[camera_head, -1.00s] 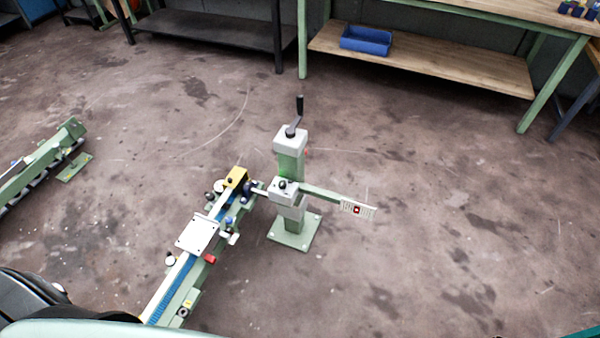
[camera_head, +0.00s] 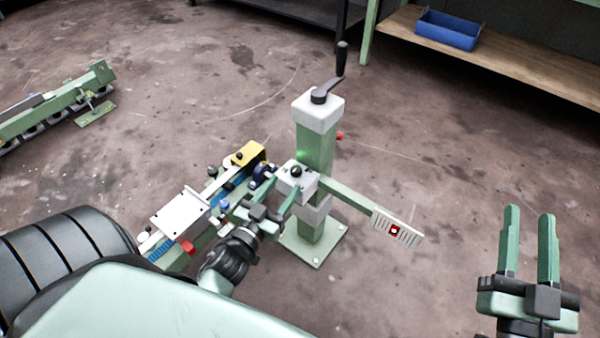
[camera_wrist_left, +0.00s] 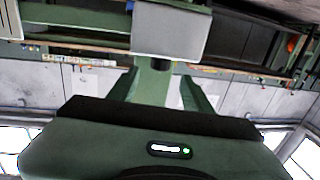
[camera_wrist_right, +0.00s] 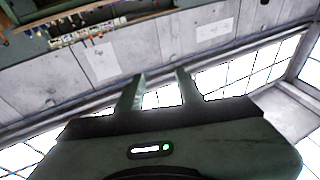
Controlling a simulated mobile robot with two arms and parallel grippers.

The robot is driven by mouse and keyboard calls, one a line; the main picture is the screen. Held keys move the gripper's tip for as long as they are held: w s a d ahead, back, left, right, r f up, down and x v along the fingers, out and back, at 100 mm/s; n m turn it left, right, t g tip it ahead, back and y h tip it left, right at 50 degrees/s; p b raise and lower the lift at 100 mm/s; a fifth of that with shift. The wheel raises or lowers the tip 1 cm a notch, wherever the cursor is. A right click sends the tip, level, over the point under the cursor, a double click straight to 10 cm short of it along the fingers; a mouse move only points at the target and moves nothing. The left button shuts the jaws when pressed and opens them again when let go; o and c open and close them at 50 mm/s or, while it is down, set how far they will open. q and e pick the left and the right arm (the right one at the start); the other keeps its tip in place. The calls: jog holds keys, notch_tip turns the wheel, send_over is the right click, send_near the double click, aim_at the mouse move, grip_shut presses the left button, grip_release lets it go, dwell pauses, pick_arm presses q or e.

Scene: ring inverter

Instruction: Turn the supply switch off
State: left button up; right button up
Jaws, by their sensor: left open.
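The stand is a green post (camera_head: 314,152) with a grey cap and a black crank handle (camera_head: 341,60). A grey box (camera_head: 297,184) on its left side carries a black knob (camera_head: 296,171); I cannot tell for sure which part is the supply switch. A small red part (camera_head: 340,136) sits on the post's right side. My left gripper (camera_head: 281,196) is open just below and left of the grey box. In the left wrist view, a grey block (camera_wrist_left: 172,32) and green post show beyond its open fingers. My right gripper (camera_head: 529,212) is open and empty at the right.
A green rail with a white plate (camera_head: 180,214) and a yellow block (camera_head: 247,153) lies left of the post. An arm with a striped plate (camera_head: 398,228) reaches right from the post. A blue bin (camera_head: 448,30) sits on a shelf behind. The floor at right is clear.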

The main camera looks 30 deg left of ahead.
aim_at(293, 173)
pick_arm(q)
jog(key=w, duration=0.2)
jog(key=w+b, duration=0.1)
jog(key=w, duration=0.4)
jog(key=shift+w+a+r, duration=0.1)
jog(key=shift+w+a, duration=0.2)
jog(key=shift+w, duration=0.05)
grip_shut()
pick_arm(e)
jog(key=s+r+t+y, duration=0.1)
jog(key=s+r+t, duration=0.2)
jog(key=r, duration=0.3)
jog(key=shift+s+r+t, duration=0.2)
jog(key=shift+r+t, duration=0.2)
jog(key=shift+t, duration=0.2)
